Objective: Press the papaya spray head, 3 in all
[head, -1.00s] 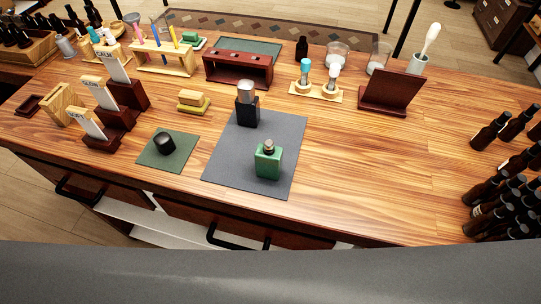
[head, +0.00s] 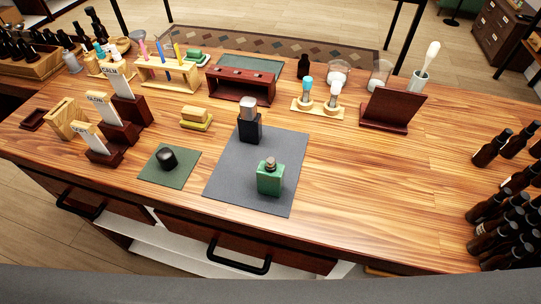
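No papaya-coloured spray head can be made out in the head view. On the grey mat (head: 221,186) a green bottle (head: 270,181) with a small bronze-coloured top stands upright near the front. A black bottle (head: 250,129) with a silver-grey top stands behind it, near the mat's back edge. A small black rounded object (head: 167,158) sits on a dark green mat (head: 186,174) to the left. Neither of my grippers is in view.
Card stands (head: 121,113) stand at the left. A red-brown rack (head: 240,88) and a wooden holder with brushes (head: 318,108) stand behind the mat. A dark red stand (head: 390,108) is to their right. Brown bottles (head: 490,210) crowd the right edge. The table right of the mat is clear.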

